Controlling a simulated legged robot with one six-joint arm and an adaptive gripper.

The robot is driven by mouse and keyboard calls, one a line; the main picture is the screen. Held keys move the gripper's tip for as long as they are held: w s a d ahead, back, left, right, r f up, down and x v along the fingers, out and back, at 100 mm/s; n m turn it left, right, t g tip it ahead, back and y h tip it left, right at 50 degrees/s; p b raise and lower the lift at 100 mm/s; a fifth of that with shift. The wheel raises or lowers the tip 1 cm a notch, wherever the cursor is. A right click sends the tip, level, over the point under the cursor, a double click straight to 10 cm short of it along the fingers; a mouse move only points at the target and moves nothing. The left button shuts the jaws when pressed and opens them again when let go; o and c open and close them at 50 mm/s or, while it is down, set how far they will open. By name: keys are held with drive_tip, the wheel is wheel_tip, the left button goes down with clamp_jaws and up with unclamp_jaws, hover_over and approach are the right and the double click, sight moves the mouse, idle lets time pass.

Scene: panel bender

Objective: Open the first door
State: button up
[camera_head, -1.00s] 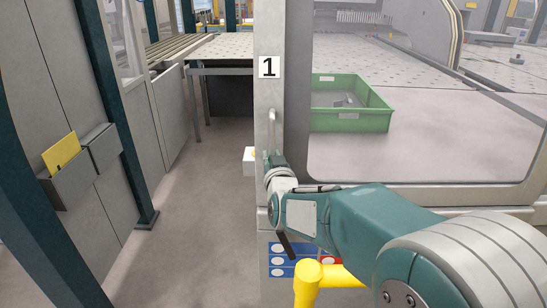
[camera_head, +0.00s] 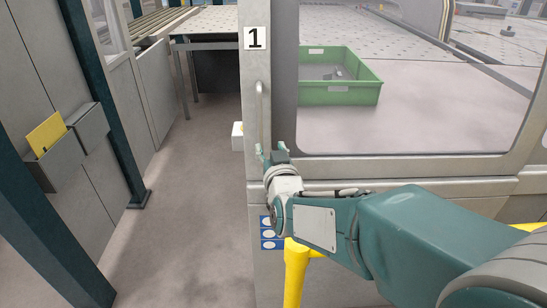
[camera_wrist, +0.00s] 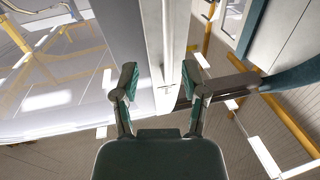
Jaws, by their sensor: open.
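The first door, marked with the number 1 sign (camera_head: 255,38), is a pale grey framed panel with a large window, and it looks closed. Its upright handle (camera_head: 260,108) is a slim grey bar on the left door post (camera_head: 256,180). My gripper (camera_head: 269,153) is at the handle's lower end, fingers pointing away from me. In the wrist view my gripper (camera_wrist: 158,82) has its two fingers spread apart, with the pale door post (camera_wrist: 167,35) between and beyond them.
Behind the window a green crate (camera_head: 340,95) stands on a flat surface. A yellow post (camera_head: 296,270) stands low in front of the door. An open aisle (camera_head: 195,220) lies left, bounded by a grey wall with a holder (camera_head: 55,160).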

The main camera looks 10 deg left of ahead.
drive_tip(key=shift+v, duration=1.85)
drive_tip(key=shift+a+f, duration=0.1)
drive_tip(key=s+d+m+g+h, duration=0.2)
drive_tip(key=s+d+g+h, duration=0.25)
drive_tip(key=d, duration=1.05)
drive_tip(key=s+d+f+m+g+h, duration=0.1)
drive_tip(key=s+d+f+g, duration=0.1)
drive_tip(key=s+d, duration=0.4)
drive_tip(key=s+d+f+m+g+h, duration=0.1)
drive_tip(key=s+d+g, duration=0.3)
drive_tip(key=s, duration=0.7)
drive_tip(key=shift+d+f+m+h, duration=0.3)
drive_tip(key=shift+d+f+h, duration=0.3)
drive_tip(key=shift+d, duration=0.35)
